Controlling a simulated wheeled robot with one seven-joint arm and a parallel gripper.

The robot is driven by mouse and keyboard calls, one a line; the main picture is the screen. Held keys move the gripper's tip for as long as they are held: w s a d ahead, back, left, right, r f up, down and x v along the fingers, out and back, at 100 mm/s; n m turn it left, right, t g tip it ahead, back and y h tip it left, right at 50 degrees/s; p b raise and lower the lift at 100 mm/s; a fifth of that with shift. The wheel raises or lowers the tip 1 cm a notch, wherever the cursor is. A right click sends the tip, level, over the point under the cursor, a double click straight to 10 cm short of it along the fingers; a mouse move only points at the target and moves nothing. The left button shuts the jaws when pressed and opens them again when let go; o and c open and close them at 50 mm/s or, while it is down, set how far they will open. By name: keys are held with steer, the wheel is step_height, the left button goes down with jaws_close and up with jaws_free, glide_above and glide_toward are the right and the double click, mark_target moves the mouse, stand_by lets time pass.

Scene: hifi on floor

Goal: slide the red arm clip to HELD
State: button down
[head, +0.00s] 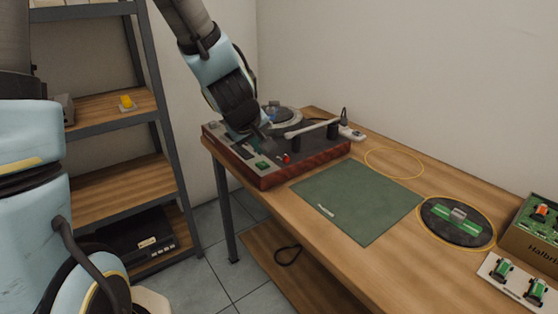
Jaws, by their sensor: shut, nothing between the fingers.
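A turntable (315,160) with a red-brown wooden base and dark top stands at the left end of the table. A small red piece (285,158), which looks like the red arm clip, is on its top near the front edge. Its slide position and any HELD marking are too small to read. The pale tonearm (312,127) runs across the right part of the top. My gripper (267,143) points down over the turntable, shut and empty, just left of and behind the red piece. Whether it touches anything is unclear. My gripper and wrist hide part of the deck and platter.
A green mat (357,200) lies right of the turntable. A dark round pad (427,222) with a green and grey part, a white tray (500,276) and a box (540,255) of green parts are further right. A metal shelf (110,195) stands left. The yellow ring area (393,151) is empty.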

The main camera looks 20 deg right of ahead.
mark_target(285, 157)
steer(key=x, duration=1)
steer(key=shift+w+d+r+p, duration=0.1)
steer(key=shift+d+p, duration=0.45)
steer(key=shift+d, duration=0.05)
steer(key=shift+w+d+r+p, duration=0.1)
steer(key=shift+d+p, duration=0.4)
steer(key=shift+d, duration=0.15)
steer(key=shift+w+d+f, duration=0.2)
steer(key=shift+w+d, duration=0.05)
steer(key=shift+d, duration=0.45)
steer(key=shift+w+d+r+p, duration=0.1)
steer(key=shift+d+r+p, duration=0.05)
steer(key=shift+d+p, duration=0.7)
steer(key=shift+w+d, duration=0.15)
steer(key=shift+d, duration=0.45)
